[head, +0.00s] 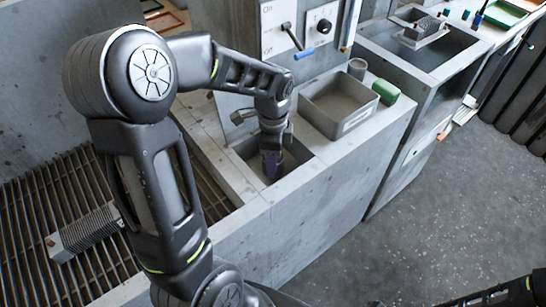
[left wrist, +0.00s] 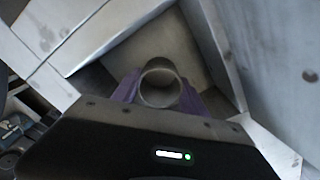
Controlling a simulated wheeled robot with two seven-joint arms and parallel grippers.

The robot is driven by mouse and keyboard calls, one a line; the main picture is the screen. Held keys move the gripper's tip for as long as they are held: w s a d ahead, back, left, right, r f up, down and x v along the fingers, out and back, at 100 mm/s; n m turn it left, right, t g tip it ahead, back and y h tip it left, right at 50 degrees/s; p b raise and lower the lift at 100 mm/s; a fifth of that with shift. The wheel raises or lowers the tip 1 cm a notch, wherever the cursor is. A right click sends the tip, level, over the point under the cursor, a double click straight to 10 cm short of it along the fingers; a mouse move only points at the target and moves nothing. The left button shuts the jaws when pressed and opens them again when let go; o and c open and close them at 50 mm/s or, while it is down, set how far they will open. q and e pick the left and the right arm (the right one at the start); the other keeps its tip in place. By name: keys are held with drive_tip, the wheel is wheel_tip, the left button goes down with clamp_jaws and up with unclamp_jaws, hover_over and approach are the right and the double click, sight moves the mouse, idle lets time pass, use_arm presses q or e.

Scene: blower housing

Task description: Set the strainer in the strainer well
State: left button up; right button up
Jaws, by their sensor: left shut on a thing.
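The strainer (left wrist: 160,84) is a short grey cylinder with an open round top in the left wrist view. My left gripper (head: 271,165) is shut on it, with purple fingers on either side of the cylinder. In the head view the gripper points down inside the square strainer well (head: 293,152) in the concrete counter, and its fingers hide the strainer. The wrist view shows the well's pale floor and walls around the strainer. I cannot tell whether the strainer touches the floor.
A grey bin (head: 340,103), a grey cup (head: 357,68) and a green object (head: 386,91) stand on the counter beside the well. A wall panel with a blue-tipped lever (head: 303,54) is behind. A finned block (head: 85,232) lies on the grating at left.

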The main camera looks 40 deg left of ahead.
use_arm(q)
drive_tip(key=o, duration=1.6)
drive_tip(key=shift+c, duration=0.2)
wheel_tip(320, 180, up, 8)
drive_tip(key=shift+f, duration=0.1)
